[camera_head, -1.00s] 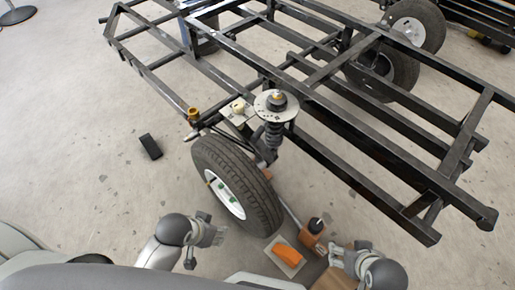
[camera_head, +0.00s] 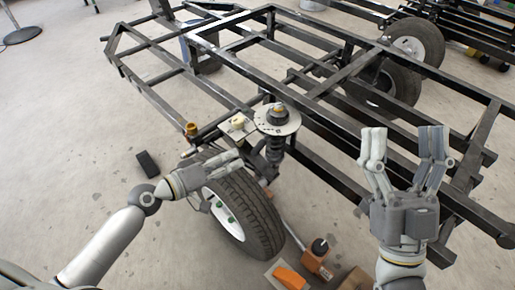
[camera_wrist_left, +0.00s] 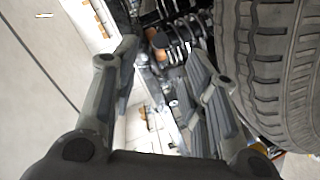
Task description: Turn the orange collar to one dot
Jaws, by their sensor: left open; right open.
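The spring strut (camera_head: 276,148) stands inboard of the wheel, with a pale round plate (camera_head: 276,118) and a dark knob on top. A small orange piece (camera_head: 266,191) shows low on the strut, mostly hidden by the tyre; I cannot tell if it is the collar. In the left wrist view, orange parts (camera_wrist_left: 152,34) show by the dark coils (camera_wrist_left: 180,34). The collar's dots cannot be made out. My left gripper (camera_head: 238,160) is open above the tyre, pointing toward the strut; the wrist view shows nothing held. My right gripper (camera_head: 403,132) is open and empty, raised over the frame's right part.
The wheel (camera_head: 243,205) stands close under my left gripper. An orange block (camera_head: 289,278) and an orange-brown box (camera_head: 318,262) sit on the floor in front. A black block (camera_head: 147,163) lies on clear floor at left.

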